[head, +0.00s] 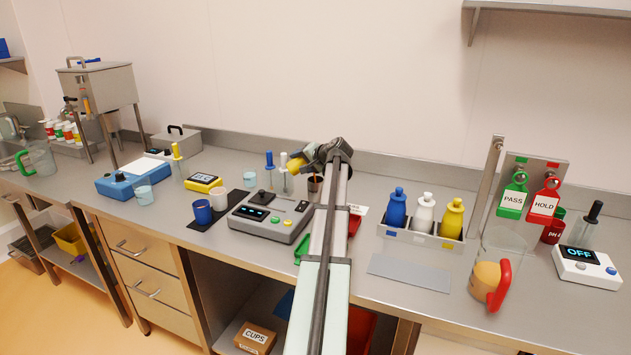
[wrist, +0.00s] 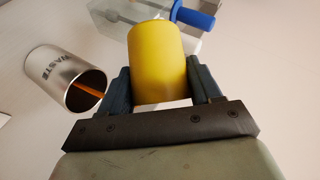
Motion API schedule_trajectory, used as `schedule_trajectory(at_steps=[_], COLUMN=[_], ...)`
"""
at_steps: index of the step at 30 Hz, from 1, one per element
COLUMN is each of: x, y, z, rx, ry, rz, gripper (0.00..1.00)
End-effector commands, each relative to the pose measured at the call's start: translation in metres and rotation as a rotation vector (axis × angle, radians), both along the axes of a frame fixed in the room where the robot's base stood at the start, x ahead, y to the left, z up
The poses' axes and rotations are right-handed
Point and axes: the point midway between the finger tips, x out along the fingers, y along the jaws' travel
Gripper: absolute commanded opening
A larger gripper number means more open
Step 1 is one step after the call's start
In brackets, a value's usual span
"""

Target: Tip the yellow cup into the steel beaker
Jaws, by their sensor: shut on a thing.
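The yellow cup (wrist: 157,62) is held between the two fingers of my gripper (wrist: 159,78) in the wrist view. In the head view, the yellow cup (head: 295,165) is tipped well over on its side, above the bench, at the end of my gripper (head: 305,158). The steel beaker (head: 315,187) stands on the bench just below and to the right of the cup. In the wrist view, the steel beaker (wrist: 60,82) bears the word WASTE, and a thin orange streak shows at its mouth. I cannot see inside the cup.
Stirrers with blue and white handles (head: 269,160) stand in a clear holder close to the cup. A grey control box (head: 270,218) sits in front. Blue, white and yellow bottles (head: 425,215) stand in a rack to the right. A clear jug (head: 497,270) stands farther right.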

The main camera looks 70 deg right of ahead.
Motion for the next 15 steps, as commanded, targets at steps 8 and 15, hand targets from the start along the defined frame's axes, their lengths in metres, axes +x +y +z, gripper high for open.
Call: schedule_trajectory(at_steps=[8, 15], x=[-0.0012, -0.001], y=[-0.0002, -0.0007], z=[0.001, 0.0018], rx=[0.016, 0.028], ry=[-0.026, -0.049], rz=[-0.001, 0.0], gripper=[0.31, 0.31])
